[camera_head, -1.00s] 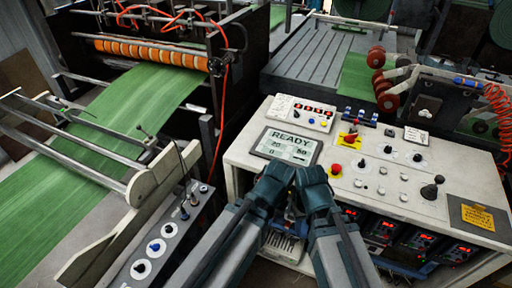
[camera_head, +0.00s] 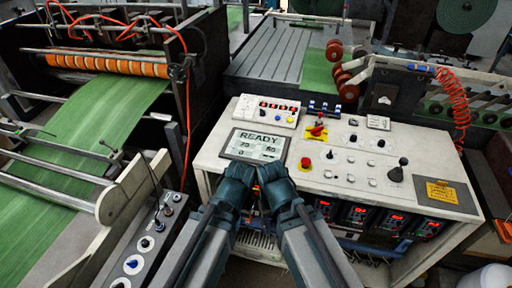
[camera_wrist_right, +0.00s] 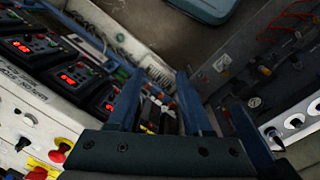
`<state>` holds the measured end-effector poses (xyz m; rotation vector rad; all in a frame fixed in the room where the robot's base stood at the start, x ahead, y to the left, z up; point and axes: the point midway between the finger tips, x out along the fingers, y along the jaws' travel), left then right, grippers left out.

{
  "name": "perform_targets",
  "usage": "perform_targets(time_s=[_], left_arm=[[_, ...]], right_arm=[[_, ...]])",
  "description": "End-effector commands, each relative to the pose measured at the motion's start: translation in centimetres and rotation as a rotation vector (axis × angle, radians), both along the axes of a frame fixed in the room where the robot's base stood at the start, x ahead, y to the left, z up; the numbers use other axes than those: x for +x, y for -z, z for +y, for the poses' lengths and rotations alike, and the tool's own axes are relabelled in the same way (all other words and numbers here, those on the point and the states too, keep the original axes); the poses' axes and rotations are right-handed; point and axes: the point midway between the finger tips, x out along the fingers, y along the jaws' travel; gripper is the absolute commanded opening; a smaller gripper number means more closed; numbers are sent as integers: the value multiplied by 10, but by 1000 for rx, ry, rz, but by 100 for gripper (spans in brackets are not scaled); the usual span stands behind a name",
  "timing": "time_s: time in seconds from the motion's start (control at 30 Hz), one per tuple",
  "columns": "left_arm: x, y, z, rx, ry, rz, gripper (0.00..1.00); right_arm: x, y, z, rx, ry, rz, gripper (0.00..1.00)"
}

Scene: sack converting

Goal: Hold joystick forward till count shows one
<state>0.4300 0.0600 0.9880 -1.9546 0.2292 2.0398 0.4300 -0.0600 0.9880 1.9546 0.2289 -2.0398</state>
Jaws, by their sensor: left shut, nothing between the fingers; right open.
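The joystick (camera_head: 398,170) is a dark stick with a round knob near the right end of the white control panel (camera_head: 375,208); it looks about upright. The display (camera_head: 256,145) on the left of the panel reads READY, with small digits below that I cannot read surely; one at lower left looks like 0. My left gripper (camera_head: 238,174) and right gripper (camera_head: 270,174) are side by side at the panel's front edge, below the display, well left of the joystick. The left is shut and empty. The right gripper (camera_wrist_right: 160,95) is open and empty in the right wrist view.
A red button (camera_head: 305,163), a red-yellow switch (camera_head: 317,131) and several knobs lie between my grippers and the joystick. A yellow label (camera_head: 441,192) is right of the joystick. Lit controller boxes (camera_head: 392,220) sit under the panel. Green web (camera_head: 95,125) runs at left.

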Motion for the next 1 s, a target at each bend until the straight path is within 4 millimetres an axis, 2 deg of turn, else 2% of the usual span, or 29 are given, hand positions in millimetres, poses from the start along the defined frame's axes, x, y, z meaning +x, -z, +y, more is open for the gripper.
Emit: perform_targets(time_s=[0.4, 0.47, 0.7, 0.87, 1.0], left_arm=[[0, 0, 0, 0, 0, 0, 0], [0, 0, 0, 0, 0, 0, 0], [0, 0, 0, 0, 0, 0, 0], [0, 4, 0, 0, 0, 0, 0], [0, 11, 0, 0, 0, 0, 0]], right_arm=[[0, 0, 0, 0, 0, 0, 50], [0, 0, 0, 0, 0, 0, 41], [0, 0, 0, 1, 1, 0, 0], [6, 4, -7, 34, 43, 7, 0], [21, 12, -23, 123, 147, 22, 0]])
